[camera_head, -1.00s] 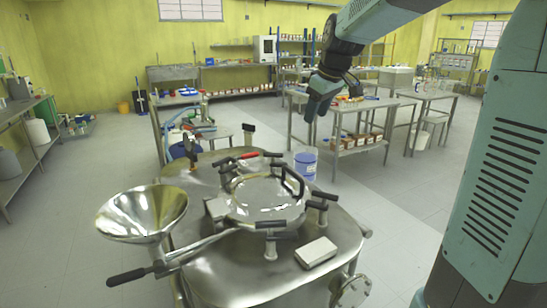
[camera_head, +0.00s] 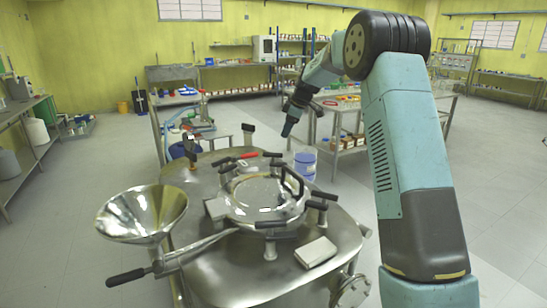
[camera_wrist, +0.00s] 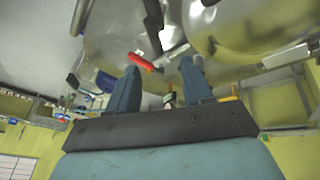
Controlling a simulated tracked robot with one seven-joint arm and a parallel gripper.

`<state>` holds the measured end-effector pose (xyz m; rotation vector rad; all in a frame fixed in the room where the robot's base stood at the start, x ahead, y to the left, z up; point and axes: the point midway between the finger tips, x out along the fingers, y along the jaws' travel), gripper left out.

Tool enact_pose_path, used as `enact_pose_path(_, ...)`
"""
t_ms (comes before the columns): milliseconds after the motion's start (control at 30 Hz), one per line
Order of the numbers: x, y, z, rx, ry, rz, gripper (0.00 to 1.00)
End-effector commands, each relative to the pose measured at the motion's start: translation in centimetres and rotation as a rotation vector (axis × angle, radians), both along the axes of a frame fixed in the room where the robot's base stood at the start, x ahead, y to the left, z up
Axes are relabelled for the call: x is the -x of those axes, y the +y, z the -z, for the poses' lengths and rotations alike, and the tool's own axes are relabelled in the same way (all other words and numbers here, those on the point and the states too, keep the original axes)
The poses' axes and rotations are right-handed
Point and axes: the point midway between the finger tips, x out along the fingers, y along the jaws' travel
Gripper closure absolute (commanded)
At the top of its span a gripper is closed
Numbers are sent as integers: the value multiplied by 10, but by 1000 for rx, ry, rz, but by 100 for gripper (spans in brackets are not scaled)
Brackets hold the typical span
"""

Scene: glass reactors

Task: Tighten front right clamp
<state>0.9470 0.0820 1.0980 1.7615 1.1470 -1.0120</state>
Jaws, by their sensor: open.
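The steel reactor lid (camera_head: 262,190) is round and ringed by several clamps with black handles. The clamp at its right front (camera_head: 322,208) has black handles and stands upright. Another clamp (camera_head: 270,246) stands at the lid's near edge. My gripper (camera_head: 289,128) is open and empty. It hangs in the air behind and above the lid, clear of the clamps. In the wrist view its two blue fingers (camera_wrist: 161,76) are spread apart. Beyond them are a red handle (camera_wrist: 142,62) and a black handle (camera_wrist: 153,14), with part of the shiny vessel. I cannot tell which clamp that black handle belongs to.
A steel funnel (camera_head: 143,213) stands at the left of the reactor, with a long black-ended lever (camera_head: 128,276) in front. A pale flat box (camera_head: 315,252) lies on the reactor top at right. A blue bucket (camera_head: 305,165) and tables stand behind.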

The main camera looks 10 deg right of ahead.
Motion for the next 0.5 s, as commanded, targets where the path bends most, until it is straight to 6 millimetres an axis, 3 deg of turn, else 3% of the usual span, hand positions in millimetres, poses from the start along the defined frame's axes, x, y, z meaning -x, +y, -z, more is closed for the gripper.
enact_pose_path(133, -14, 2, 15, -1, -7, -37, 50)
enact_pose_path(333, -20, 5, 25, -2, -9, -48, 50)
enact_pose_path(500, -25, 13, 46, -1, -7, -46, 50)
